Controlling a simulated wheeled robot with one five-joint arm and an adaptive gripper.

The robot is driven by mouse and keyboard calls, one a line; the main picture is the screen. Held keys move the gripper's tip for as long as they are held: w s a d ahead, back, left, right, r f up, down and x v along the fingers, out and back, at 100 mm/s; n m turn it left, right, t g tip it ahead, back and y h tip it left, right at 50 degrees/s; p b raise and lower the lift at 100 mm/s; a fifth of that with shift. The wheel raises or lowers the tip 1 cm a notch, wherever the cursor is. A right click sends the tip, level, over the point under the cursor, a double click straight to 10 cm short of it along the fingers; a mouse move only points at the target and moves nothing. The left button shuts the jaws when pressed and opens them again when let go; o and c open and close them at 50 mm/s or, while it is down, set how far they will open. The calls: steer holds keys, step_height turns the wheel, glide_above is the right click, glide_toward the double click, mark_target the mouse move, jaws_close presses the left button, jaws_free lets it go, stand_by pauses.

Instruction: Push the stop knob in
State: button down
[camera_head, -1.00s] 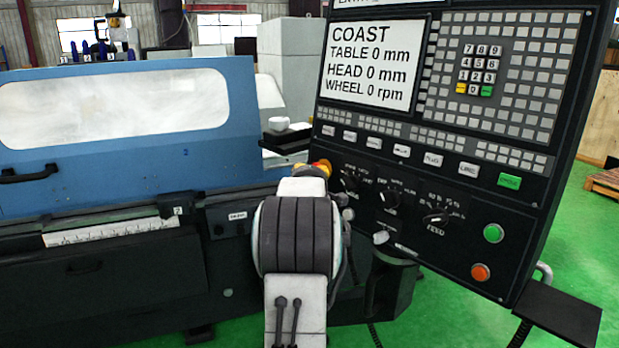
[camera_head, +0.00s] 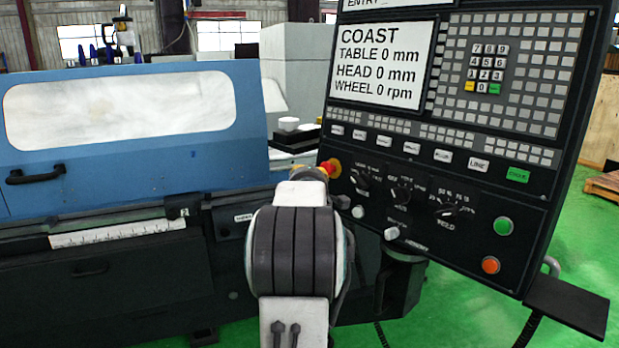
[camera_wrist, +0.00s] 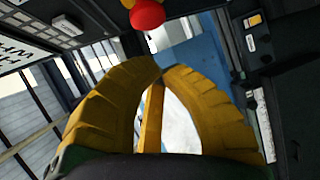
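The stop knob (camera_head: 332,166) is a red mushroom button with yellow at its base, at the lower left edge of the black control panel (camera_head: 470,230). In the head view it shows just right of my gripper (camera_head: 310,172), which is mostly hidden behind my arm. In the wrist view the red knob (camera_wrist: 147,14) is at the top edge, beyond the fingertips and slightly left. My gripper's yellow fingers (camera_wrist: 164,70) curve together and their tips meet, with nothing held between them. The fingertips appear apart from the knob.
Dark rotary dials (camera_head: 400,190), a green button (camera_head: 503,226) and an orange button (camera_head: 491,265) are on the panel right of the knob. The blue grinder cover (camera_head: 120,130) stands at left. A small shelf (camera_head: 567,305) juts out at lower right. Green floor lies below.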

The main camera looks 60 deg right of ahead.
steer(key=b+v, duration=0.1)
steer(key=v, duration=0.7)
steer(key=shift+b, duration=0.35)
steer(key=shift+r, duration=0.1)
stand_by(0.3)
